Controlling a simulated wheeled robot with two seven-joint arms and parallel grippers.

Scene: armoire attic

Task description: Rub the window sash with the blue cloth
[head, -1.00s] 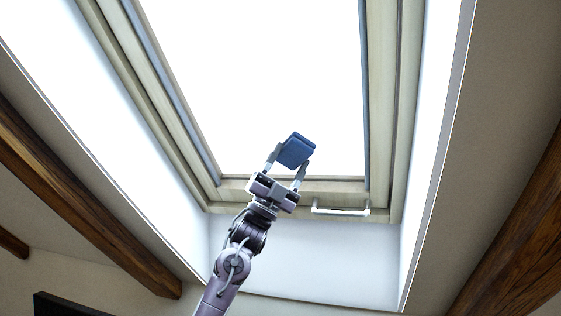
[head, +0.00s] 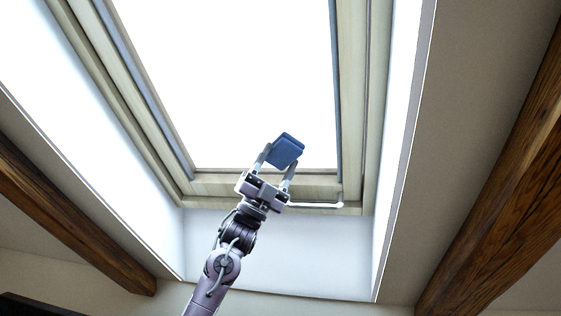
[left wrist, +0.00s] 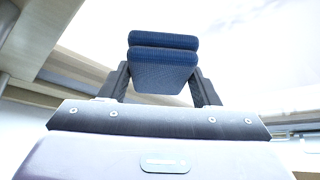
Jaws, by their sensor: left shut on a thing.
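The blue cloth (head: 286,150) is a folded pad held between the fingertips of my left gripper (head: 276,166). In the left wrist view the cloth (left wrist: 163,62) fills the space between the two dark fingers of the gripper (left wrist: 162,80), which is shut on it. The window sash (head: 315,188) is a pale wood frame around the bright skylight pane. In the head view the cloth shows against the pane, just above the sash's lower rail. I cannot tell whether it touches the glass or the sash. My right gripper is not in view.
A white handle (head: 316,205) sits on the lower frame, right of my gripper. White reveal walls (head: 280,245) surround the window. Dark wooden beams (head: 75,220) slope along the ceiling on both sides. The space before the pane looks clear.

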